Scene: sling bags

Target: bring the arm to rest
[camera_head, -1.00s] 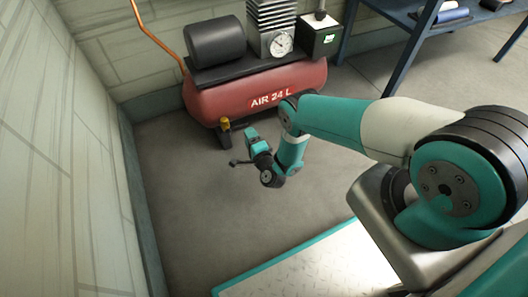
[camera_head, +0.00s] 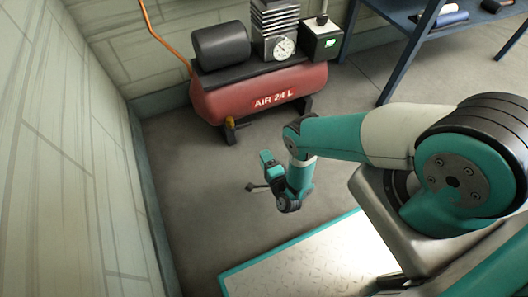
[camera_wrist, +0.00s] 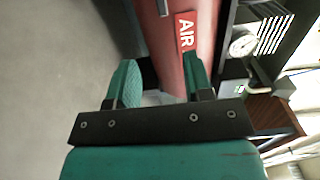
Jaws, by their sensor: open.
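My arm reaches out from the right side of the head view, its forearm level and its wrist hanging down. My gripper (camera_head: 256,187) is small in that view, over the bare floor in front of the red air compressor (camera_head: 228,103) and apart from it. In the wrist view, my gripper (camera_wrist: 160,76) shows two green-padded fingers spread apart, with nothing held between them. The compressor's red tank with its lettering (camera_wrist: 186,30) lies beyond the fingers.
A pale wall (camera_head: 60,170) runs along the left. A blue shelf (camera_head: 408,52) stands at the back right. My teal-edged base plate shows below. An orange hose (camera_head: 164,42) rises behind the compressor. Grey floor (camera_head: 190,190) lies clear between wall and arm.

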